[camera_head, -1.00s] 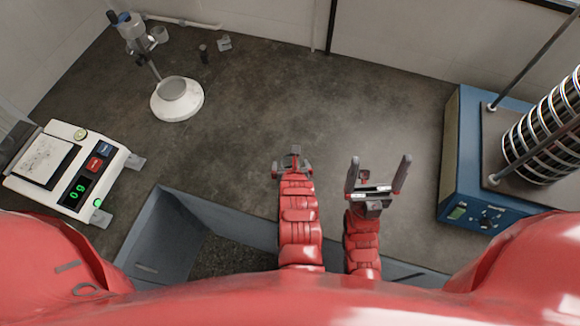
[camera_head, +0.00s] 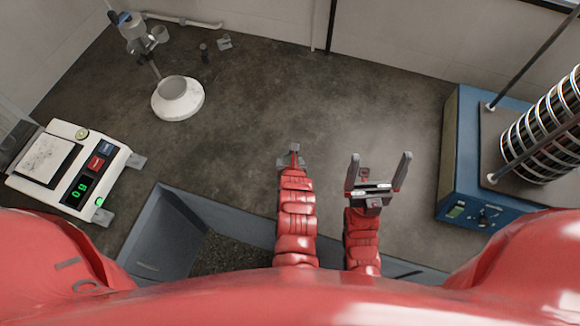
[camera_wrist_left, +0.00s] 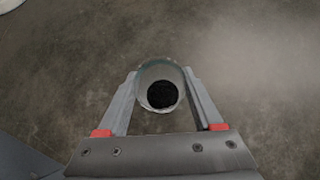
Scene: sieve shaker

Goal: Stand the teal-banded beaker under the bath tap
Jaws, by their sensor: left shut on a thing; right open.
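My left gripper (camera_head: 294,152) is at the middle of the head view, over the dark worktop. In the left wrist view its two fingers are shut on a round, open-topped beaker (camera_wrist_left: 147,73) with a faint teal tint at its rim and dark material inside. The beaker cannot be made out in the head view. My right gripper (camera_head: 380,172) is open and empty, to the right of the left one. A stand with a metal and dark head (camera_head: 133,28) is at the far left, above a white round dish (camera_head: 160,108). I cannot tell which part is the bath tap.
A white balance (camera_head: 118,157) with a green display is at the left. A blue sieve shaker (camera_head: 452,160) with stacked sieves (camera_head: 540,125) is at the right. A grey-blue open basin (camera_head: 150,240) is at the near edge. The worktop (camera_head: 300,90) is clear in the middle.

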